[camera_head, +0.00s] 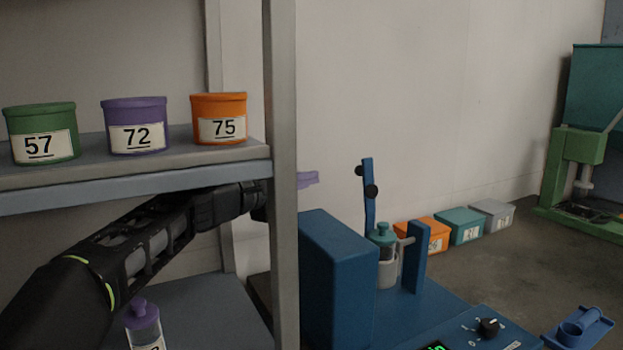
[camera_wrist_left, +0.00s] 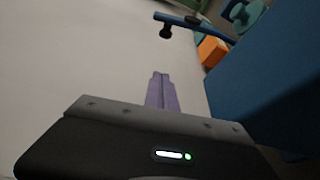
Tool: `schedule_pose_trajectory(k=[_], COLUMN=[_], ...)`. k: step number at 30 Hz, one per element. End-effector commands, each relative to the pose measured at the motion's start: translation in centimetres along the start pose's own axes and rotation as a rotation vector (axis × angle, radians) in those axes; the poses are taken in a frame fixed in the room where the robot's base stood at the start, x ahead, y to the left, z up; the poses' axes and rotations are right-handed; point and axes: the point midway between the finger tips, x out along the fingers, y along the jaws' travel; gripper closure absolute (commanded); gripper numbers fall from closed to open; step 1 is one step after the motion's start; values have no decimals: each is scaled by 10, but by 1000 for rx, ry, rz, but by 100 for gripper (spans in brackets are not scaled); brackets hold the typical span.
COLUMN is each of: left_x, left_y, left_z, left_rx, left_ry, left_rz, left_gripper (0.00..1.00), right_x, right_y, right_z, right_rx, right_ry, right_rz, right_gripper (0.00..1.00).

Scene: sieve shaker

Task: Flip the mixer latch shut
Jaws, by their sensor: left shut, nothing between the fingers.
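The blue mixer (camera_head: 340,275) stands on the right of the shelf post, with a tall block at its left. Its latch, a thin blue bar (camera_head: 369,210) with black knobs, stands upright. A clear jar with a teal lid (camera_head: 384,236) sits in the mixer, between the block and a short blue post (camera_head: 417,258). My left gripper (camera_head: 310,178) has purple fingers, shut and empty, left of the latch and apart from it; the post partly hides it. In the left wrist view the fingers (camera_wrist_left: 161,90) are together, with the latch bar (camera_wrist_left: 190,25) beyond. My right gripper is not in view.
The grey shelf post (camera_head: 283,180) stands close to my left arm. Green (camera_head: 40,115), purple (camera_head: 135,107) and orange (camera_head: 219,104) tubs stand on the shelf above it. A purple-capped bottle (camera_head: 144,320) stands below. Several small boxes (camera_head: 466,226) line the wall behind the mixer.

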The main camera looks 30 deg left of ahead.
Motion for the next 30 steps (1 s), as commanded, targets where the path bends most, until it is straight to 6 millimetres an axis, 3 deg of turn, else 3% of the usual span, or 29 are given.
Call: schedule_pose_trajectory(k=[13, 21, 30], left_x=[87, 70, 69], left_y=[0, 0, 0], left_z=[1, 34, 38], left_rx=[-1, 1, 1], left_ry=[-2, 0, 0], left_rz=[-2, 0, 0], left_gripper=[100, 100, 100], right_x=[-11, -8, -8], right_y=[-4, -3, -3], right_z=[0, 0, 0], right_rx=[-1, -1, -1], right_ry=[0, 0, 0], right_rz=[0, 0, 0], right_gripper=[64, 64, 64])
